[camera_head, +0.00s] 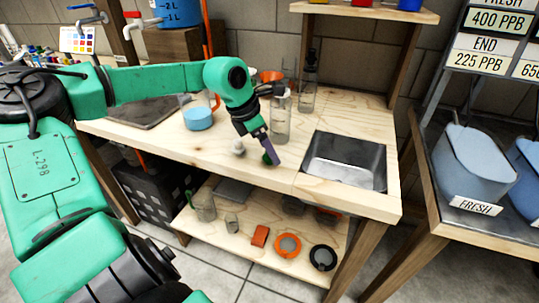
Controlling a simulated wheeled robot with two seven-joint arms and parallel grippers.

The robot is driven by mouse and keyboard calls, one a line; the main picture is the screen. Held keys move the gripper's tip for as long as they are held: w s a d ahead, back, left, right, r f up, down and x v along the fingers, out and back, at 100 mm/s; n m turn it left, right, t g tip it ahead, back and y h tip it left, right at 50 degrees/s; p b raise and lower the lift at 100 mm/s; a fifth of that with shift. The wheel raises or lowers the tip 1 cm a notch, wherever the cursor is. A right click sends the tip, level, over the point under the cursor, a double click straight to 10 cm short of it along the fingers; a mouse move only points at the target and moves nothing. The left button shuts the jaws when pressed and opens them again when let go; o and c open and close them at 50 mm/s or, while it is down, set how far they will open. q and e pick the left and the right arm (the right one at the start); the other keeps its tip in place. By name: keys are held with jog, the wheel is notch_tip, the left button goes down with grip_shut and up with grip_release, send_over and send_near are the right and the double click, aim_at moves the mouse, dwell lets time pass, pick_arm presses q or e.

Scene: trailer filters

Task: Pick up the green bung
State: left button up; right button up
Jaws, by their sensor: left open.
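The green bung (266,158) is a small dark green piece on the wooden bench top, left of the sink. My left gripper (271,155) is right at it, with its purple-grey fingers pointing down and partly hiding it. The gripper is open. I cannot tell whether the bung is between the fingers or just beside them. A small whitish bung (238,148) sits on the bench to the left of the gripper. My right gripper does not show.
A metal sink (345,160) is set into the bench on the right. Clear glass cylinders (280,118) stand behind the gripper. A blue round container (198,118) sits to the left. The lower shelf holds an orange ring (288,245) and a black ring (323,257).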

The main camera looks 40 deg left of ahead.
pick_arm(q)
jog(key=shift+x, duration=0.85)
jog(key=shift+r, duration=0.15)
grip_shut()
